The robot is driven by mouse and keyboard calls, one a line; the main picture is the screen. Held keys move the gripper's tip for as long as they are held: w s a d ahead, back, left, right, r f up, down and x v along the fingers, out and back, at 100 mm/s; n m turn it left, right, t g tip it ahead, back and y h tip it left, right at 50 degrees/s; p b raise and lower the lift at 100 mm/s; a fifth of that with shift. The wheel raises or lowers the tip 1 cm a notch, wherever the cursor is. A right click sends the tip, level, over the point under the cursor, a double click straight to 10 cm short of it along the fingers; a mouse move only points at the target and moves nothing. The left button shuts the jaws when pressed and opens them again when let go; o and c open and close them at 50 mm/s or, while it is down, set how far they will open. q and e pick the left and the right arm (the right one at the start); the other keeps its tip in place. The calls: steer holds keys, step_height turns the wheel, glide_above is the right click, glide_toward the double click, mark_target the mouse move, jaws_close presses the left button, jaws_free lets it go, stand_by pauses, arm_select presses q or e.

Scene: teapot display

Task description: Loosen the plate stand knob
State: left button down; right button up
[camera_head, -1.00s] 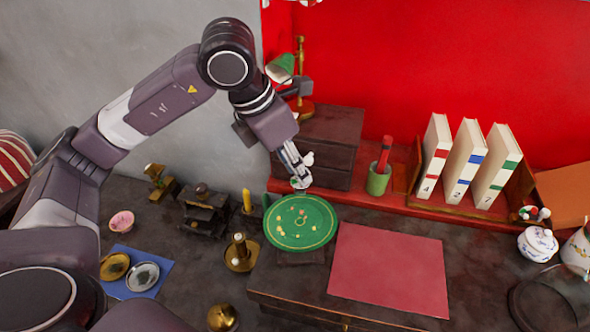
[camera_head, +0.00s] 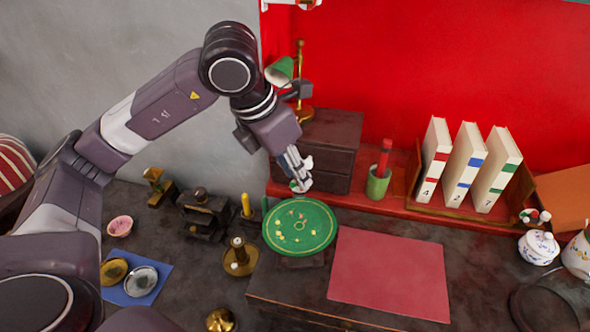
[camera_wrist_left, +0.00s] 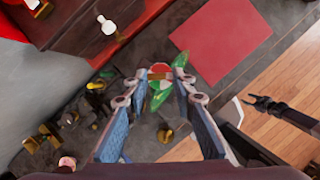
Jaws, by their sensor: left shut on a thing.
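The green plate (camera_head: 318,222) with small coloured spots leans on its dark stand (camera_head: 302,262) on the desk. My left gripper (camera_head: 299,184) is at the plate's upper back edge, with its fingers close together. In the left wrist view, the two fingers (camera_wrist_left: 160,90) converge on a small part with red, white and green surfaces (camera_wrist_left: 160,72). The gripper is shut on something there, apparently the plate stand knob. The knob itself cannot be made out clearly. A dark claw-like shape, apparently my right gripper (camera_wrist_left: 268,106), shows at the right of the wrist view.
A dark drawer box (camera_head: 325,150) and a lamp (camera_head: 280,70) stand close behind my left gripper. A brass candlestick (camera_head: 240,258) stands left of the plate, and a green cup (camera_head: 377,183) behind it to the right. The red mat (camera_head: 390,272) is clear.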

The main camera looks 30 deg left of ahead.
stand_by(0.9)
arm_select(q)
steer(key=c, duration=1.6)
jaws_free()
steer(key=v, duration=1.2)
steer(key=shift+s, duration=0.1)
